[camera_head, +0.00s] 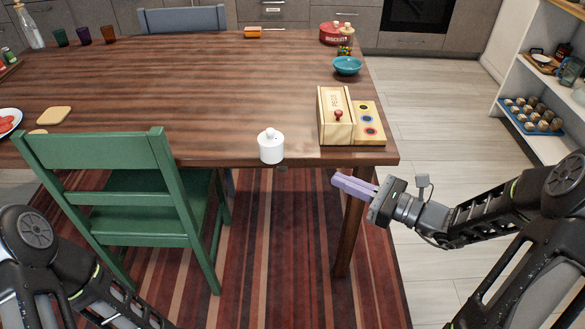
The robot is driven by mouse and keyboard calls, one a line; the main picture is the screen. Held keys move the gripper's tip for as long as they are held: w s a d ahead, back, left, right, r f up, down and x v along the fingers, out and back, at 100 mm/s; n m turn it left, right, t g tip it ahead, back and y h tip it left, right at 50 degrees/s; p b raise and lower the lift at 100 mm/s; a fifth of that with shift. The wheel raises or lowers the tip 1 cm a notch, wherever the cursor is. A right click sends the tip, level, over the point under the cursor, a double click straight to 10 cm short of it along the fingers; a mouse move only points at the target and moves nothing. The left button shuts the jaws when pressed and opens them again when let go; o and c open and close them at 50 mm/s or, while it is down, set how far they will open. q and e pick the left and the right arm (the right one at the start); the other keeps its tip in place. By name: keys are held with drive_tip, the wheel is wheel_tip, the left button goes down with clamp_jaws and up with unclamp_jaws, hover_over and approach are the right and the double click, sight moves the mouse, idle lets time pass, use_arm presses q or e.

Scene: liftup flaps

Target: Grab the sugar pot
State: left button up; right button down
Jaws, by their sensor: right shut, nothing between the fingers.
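The sugar pot (271,147) is a small white lidded pot with a round knob. It stands upright near the front edge of the wooden table (200,90). My right gripper (336,181), with pale purple fingers, is to the right of the pot and lower in the picture, in front of the table edge. Its fingers are shut and empty, apart from the pot. My left arm (60,270) comes in at the lower left, but its gripper is out of the picture.
A wooden box (336,116) with a red knob stands right of the pot. A green chair (105,190) is at the front left. A teal bowl (347,66) and a red tin (331,33) stand farther back. The table between pot and bowl is mostly clear left of the box.

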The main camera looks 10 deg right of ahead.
drive_tip(key=shift+d+r, duration=0.15)
drive_tip(key=shift+r, duration=0.05)
drive_tip(key=shift+w, duration=0.15)
drive_tip(key=b, duration=0.1)
approach(282, 153)
drive_tip(key=x, duration=0.7)
drive_tip(key=shift+x, duration=1.2)
drive_tip(key=shift+d, duration=0.1)
